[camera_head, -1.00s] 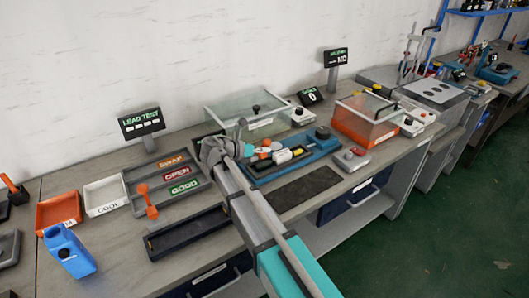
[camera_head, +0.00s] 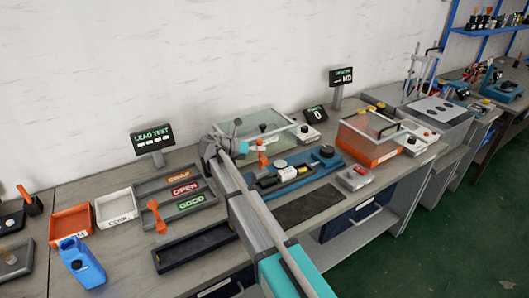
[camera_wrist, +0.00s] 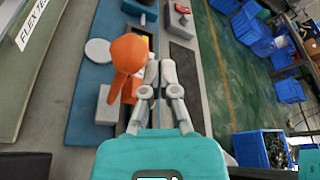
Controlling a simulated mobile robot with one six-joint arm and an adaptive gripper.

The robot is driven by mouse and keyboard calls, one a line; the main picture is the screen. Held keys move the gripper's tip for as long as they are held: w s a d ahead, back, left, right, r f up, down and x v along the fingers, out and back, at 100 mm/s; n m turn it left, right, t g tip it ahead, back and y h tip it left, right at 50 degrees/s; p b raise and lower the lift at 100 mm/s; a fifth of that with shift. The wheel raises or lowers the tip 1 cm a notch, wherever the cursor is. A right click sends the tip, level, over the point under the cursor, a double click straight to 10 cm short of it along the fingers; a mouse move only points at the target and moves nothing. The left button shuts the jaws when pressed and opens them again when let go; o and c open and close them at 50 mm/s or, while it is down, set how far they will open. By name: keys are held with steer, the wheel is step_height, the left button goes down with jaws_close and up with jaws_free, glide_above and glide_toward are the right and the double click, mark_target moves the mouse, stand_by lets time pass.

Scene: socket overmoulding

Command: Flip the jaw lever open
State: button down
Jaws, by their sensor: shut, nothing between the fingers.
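The jaw lever, with a large rounded orange handle (camera_wrist: 125,55), stands close to the camera in the wrist view, left of my fingers. In the head view, small orange parts (camera_head: 262,160) show beside my wrist at the left end of the blue fixture (camera_head: 325,160). My gripper (camera_wrist: 160,63) is shut and empty, with its fingers pointing over the fixture, just right of the orange handle. I cannot tell whether they touch it. An orange block (camera_wrist: 130,91) sits below the handle, partly hidden. The lever's pivot is hidden.
A clear-lidded box (camera_head: 250,124) stands behind the fixture. An orange box with a clear cover (camera_head: 368,150) stands to its right. A dark mat (camera_head: 308,206) lies bare in front.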

steer(key=shift+w+a+r, duration=0.15)
steer(key=shift+w+a, duration=0.15)
steer(key=shift+w, duration=0.25)
steer(key=shift+w, duration=0.1)
steer(key=shift+s+d, duration=0.2)
steer(key=shift+s, duration=0.2)
steer(key=s+a, duration=0.5)
steer(key=a, duration=0.2)
steer(key=shift+s+a+f, duration=0.25)
steer(key=shift+s+a, duration=0.05)
steer(key=shift+s, duration=0.1)
